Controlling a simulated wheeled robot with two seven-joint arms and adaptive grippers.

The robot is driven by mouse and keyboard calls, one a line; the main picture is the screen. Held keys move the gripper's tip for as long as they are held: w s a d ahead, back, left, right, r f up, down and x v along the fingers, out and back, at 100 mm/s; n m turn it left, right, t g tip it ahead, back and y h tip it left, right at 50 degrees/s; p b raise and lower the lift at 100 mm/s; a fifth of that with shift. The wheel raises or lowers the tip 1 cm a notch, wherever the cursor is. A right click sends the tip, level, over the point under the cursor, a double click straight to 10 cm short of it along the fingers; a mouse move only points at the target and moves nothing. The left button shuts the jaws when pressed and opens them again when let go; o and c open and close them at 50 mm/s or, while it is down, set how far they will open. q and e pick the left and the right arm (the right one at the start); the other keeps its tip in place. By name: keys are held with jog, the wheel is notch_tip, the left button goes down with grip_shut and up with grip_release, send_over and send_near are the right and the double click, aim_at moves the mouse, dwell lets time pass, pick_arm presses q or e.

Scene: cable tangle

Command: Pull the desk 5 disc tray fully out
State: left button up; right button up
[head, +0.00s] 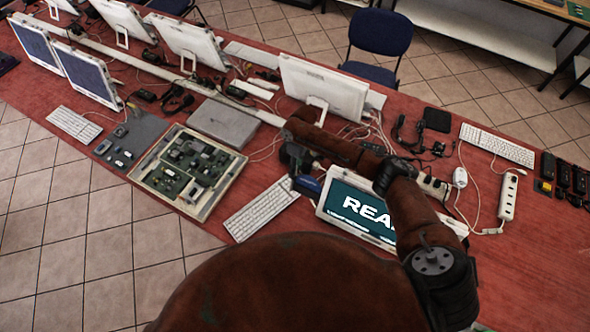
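A white-framed screen (362,212) showing large letters "REA" stands or lies near the front edge of the red table; my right arm covers part of it. My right gripper (299,168) is dark and points down just left of the screen's upper left corner, beside a small dark blue item (307,186). Its fingertips are too small and dark to show whether they are open or shut. No disc tray can be made out, and no label marks desk 5. My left gripper is not in view.
A white keyboard (262,208) lies left of the screen, near an open case of circuit boards (188,170) and a grey laptop-like slab (222,123). A monitor (323,88) stands behind my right arm. Loose cables, a mouse (460,178) and a power strip (508,196) lie on the right.

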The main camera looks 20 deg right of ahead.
jog(key=shift+o, duration=1.1)
jog(key=shift+s+f, duration=0.1)
notch_tip(320, 180, up, 12)
jog(key=w+d, duration=0.1)
jog(key=shift+w+d+f, duration=0.15)
jog(key=shift+w+d, duration=0.2)
jog(key=shift+w, duration=0.05)
